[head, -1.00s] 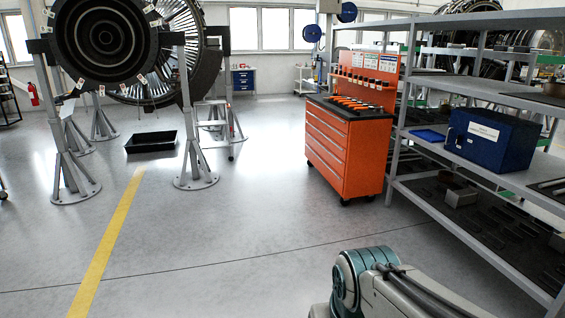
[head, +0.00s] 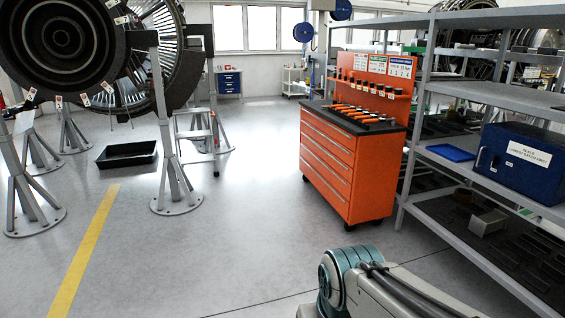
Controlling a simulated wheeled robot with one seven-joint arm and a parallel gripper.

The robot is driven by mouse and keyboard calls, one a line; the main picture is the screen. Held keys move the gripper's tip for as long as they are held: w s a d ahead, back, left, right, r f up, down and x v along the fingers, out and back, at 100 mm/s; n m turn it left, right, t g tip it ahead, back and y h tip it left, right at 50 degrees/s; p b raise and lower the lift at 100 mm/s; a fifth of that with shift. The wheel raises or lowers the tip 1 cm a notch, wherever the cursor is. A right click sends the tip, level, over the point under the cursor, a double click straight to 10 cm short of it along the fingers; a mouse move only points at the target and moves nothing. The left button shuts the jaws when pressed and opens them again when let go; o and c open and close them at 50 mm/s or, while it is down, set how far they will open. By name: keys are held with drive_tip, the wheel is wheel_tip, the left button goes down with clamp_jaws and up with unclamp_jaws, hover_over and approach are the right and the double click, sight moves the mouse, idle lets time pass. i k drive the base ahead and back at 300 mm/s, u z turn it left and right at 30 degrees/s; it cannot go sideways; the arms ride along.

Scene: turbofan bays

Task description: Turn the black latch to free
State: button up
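No black latch can be made out in the head view. A dark blue box (head: 522,163) with a white label sits on the grey shelf at the right, with small fittings on its left face too small to tell apart. My arm (head: 375,287) shows at the bottom right, teal and white, folded low. My gripper is outside the picture.
An orange tool cabinet (head: 340,172) stands in the middle right beside the grey shelving (head: 466,164). A turbofan on grey stands (head: 175,190) fills the left, with a black tray (head: 127,155) on the floor. Floor along the yellow line (head: 85,255) is clear.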

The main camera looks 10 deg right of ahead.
sight(496, 158)
drive_tip(key=z, duration=2.65)
drive_tip(key=i, duration=1.65)
drive_tip(key=u, duration=1.7)
drive_tip(key=i, duration=2.15)
drive_tip(key=z, duration=0.1)
